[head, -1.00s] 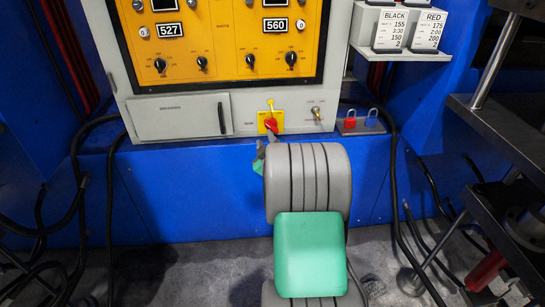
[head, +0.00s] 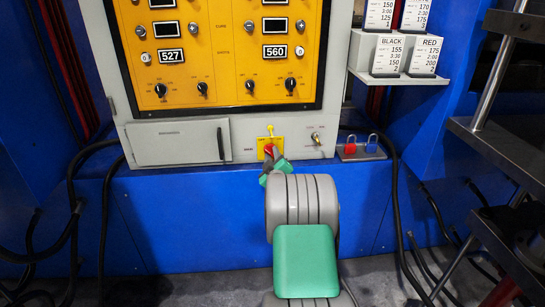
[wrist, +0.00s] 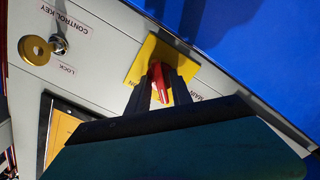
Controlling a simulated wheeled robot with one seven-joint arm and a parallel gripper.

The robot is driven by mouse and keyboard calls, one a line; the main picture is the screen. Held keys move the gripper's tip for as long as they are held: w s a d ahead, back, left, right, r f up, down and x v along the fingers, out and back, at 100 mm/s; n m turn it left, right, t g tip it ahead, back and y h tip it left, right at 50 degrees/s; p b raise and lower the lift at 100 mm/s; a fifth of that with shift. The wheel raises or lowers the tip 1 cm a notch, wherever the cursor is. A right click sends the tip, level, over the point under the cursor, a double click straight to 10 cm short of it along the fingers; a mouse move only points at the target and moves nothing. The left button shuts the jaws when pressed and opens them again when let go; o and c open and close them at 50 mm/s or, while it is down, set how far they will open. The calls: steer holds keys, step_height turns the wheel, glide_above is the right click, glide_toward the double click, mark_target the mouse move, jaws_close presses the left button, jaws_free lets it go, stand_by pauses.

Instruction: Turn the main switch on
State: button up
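The main switch (head: 268,149) is a red handle on a yellow plate (head: 277,142), low on the grey cabinet front. In the wrist view the red handle (wrist: 158,76) lies between the two dark fingers of my gripper (wrist: 162,88), which press close on both sides of it. The yellow plate (wrist: 146,59) shows behind, with part of its lettering covered by the fingers. In the head view my gripper (head: 270,158) reaches the switch from below, and my wrist hides the lower part of the plate.
A red padlock (head: 350,145) and a blue padlock (head: 371,143) stand on a small ledge. A yellow control panel (head: 222,50) is above. Cables hang at both sides.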

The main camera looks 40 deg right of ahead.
jaws_close()
steer(key=shift+f+m, duration=0.1)
steer(key=shift+m, duration=0.2)
stand_by(0.3)
steer(key=m+b, duration=0.1)
steer(key=m, duration=0.1)
steer(key=shift+m+b, duration=0.3)
steer(key=shift+b, duration=0.1)
steer(key=m+b, duration=0.1)
steer(key=m, duration=0.3)
steer(key=shift+b, duration=0.4)
steer(key=m+b, duration=0.2)
steer(key=m, duration=0.8)
steer(key=shift+a+m, duration=0.1)
steer(key=shift+m, duration=0.3)
